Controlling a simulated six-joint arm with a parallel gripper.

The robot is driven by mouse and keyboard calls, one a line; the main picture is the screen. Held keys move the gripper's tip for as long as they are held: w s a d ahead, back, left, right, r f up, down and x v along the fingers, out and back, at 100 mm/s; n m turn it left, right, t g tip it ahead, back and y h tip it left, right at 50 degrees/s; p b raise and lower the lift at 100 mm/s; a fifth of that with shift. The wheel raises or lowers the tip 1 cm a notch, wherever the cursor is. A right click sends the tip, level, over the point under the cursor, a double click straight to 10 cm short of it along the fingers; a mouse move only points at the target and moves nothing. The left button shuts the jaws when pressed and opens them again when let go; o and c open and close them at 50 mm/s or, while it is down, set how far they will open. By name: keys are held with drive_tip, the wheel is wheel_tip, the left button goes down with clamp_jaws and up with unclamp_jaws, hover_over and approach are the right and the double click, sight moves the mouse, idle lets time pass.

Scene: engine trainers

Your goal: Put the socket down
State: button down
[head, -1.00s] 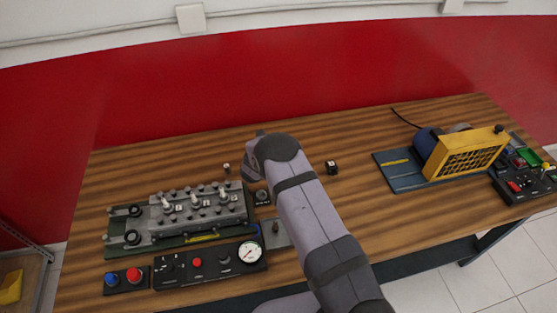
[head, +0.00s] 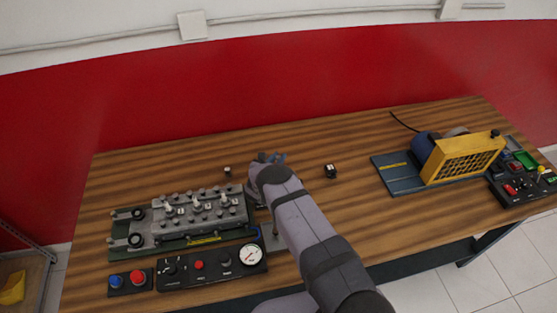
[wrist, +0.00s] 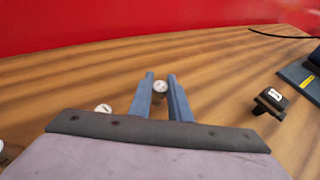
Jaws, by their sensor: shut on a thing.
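My gripper (wrist: 160,78) has its two blue fingers shut on the socket (wrist: 160,87), a small piece with a pale round end showing between them in the wrist view. The fingers point out over the bare wooden bench top (wrist: 215,70). Whether the socket touches the wood, I cannot tell. In the head view my gripper (head: 271,157) is just right of and behind the grey engine block (head: 200,212), and the socket is not clearly visible there.
A small pale-topped piece (head: 227,171) stands left of my gripper. A small black piece with a white label (head: 331,170) stands to the right. A control panel with a gauge (head: 250,254) is in front; a yellow-guarded motor unit (head: 465,158) is far right. Wood behind is clear.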

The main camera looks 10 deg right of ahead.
drive_tip(key=shift+f, duration=0.85)
drive_tip(key=shift+f, duration=0.2)
drive_tip(key=c, duration=1.6)
unclamp_jaws()
drive_tip(key=shift+c, duration=0.2)
drive_tip(key=shift+r, duration=0.25)
